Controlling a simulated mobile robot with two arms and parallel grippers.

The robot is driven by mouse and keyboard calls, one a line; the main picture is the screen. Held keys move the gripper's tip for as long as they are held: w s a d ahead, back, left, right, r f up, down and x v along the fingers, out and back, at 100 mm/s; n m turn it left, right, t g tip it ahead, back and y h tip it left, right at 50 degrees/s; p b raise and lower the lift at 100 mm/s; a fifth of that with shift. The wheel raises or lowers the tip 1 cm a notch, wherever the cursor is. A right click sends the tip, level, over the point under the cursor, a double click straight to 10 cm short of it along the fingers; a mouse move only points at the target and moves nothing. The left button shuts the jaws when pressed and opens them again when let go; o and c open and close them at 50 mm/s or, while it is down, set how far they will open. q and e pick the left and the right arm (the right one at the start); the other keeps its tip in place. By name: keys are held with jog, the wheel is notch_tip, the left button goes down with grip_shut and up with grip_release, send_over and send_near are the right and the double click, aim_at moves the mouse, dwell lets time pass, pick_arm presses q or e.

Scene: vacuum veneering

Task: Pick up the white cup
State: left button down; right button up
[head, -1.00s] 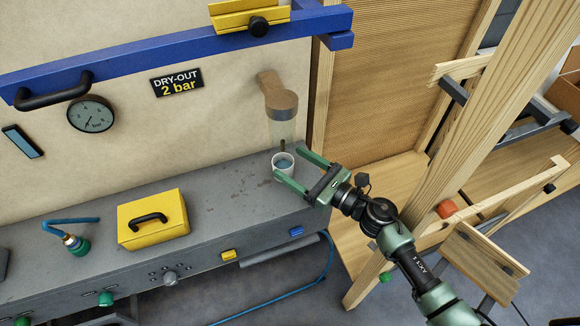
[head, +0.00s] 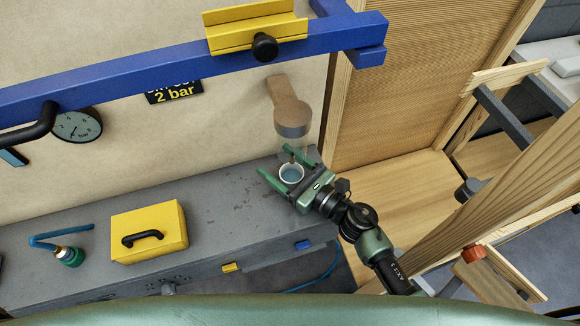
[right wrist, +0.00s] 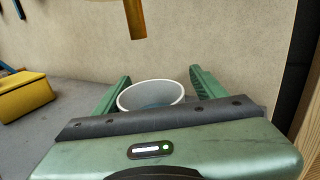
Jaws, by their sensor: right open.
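The white cup (head: 291,173) stands upright on the grey bench top, under the brown and clear dispenser. It holds a bluish liquid. My right gripper (head: 279,164) is open, with its two green fingers on either side of the cup. In the right wrist view the white cup (right wrist: 151,95) shows between the open fingers of the right gripper (right wrist: 160,88), with gaps on both sides. The lower part of the cup is hidden behind the gripper body. My left gripper is not in view.
The grey bench (head: 235,205) also bears a yellow box with a black handle (head: 149,231) and a green fitting with a blue hose (head: 70,255). The dispenser (head: 291,110) hangs just above the cup. A blue beam (head: 180,68) crosses above. Wooden framing stands right.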

jog(key=shift+s, duration=0.3)
jog(key=shift+s+d+r, duration=0.15)
jog(key=shift+s, duration=0.15)
jog(key=c, duration=1.4)
jog(key=shift+w, duration=0.1)
grip_shut()
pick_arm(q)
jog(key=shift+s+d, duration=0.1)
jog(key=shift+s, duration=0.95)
